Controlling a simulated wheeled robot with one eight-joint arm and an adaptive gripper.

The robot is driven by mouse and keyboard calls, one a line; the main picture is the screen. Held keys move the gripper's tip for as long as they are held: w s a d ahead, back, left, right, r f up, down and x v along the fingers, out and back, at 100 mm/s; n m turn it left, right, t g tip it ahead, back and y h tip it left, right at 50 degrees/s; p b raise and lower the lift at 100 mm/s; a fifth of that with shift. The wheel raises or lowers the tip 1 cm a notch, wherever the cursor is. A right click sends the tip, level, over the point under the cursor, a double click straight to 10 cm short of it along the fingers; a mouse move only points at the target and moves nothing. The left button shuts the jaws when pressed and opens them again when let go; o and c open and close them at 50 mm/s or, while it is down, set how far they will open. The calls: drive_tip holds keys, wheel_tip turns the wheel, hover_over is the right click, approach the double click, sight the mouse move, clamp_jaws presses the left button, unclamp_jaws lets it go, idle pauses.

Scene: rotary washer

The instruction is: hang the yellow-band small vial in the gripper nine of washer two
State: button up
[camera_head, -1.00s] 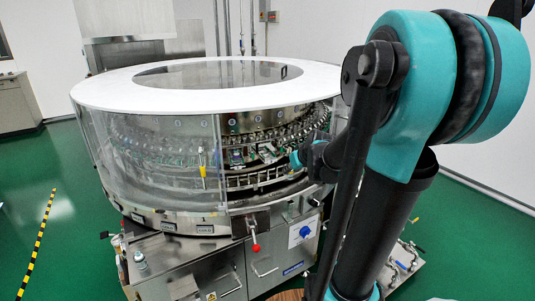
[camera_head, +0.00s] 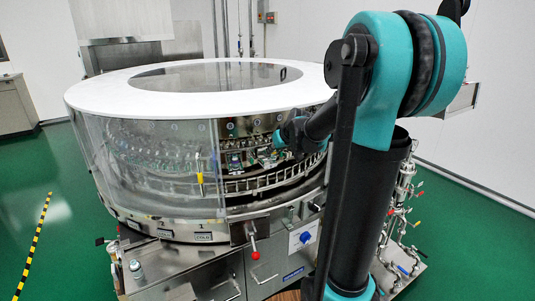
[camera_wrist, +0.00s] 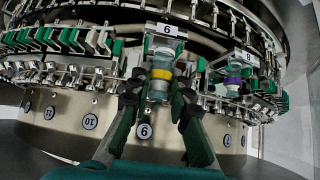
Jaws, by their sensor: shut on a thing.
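The yellow-band small vial (camera_wrist: 160,76) is clear glass with a yellow ring, in the middle of the wrist view. My gripper (camera_wrist: 160,90) is shut on it, one finger on each side. The vial's upper end in the picture lies close to a white tag (camera_wrist: 165,29) that reads as a 6 or an inverted 9. I cannot tell whether the vial touches the holder there.
A purple-band vial (camera_wrist: 233,84) hangs to the right under a tag (camera_wrist: 246,58) reading 8. Rows of green-and-white holders (camera_wrist: 75,40) crowd the left.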

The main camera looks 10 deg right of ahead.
drive_tip(key=w, duration=0.1)
drive_tip(key=w+a, duration=0.1)
drive_tip(key=w, duration=0.2)
drive_tip(key=shift+w+a, duration=0.3)
drive_tip(key=shift+w, duration=0.1)
drive_tip(key=shift+w+a+f, duration=0.1)
drive_tip(key=shift+w+f, duration=0.15)
drive_tip(key=shift+f, duration=1.55)
drive_tip(key=shift+f, duration=0.35)
drive_tip(key=o, duration=0.8)
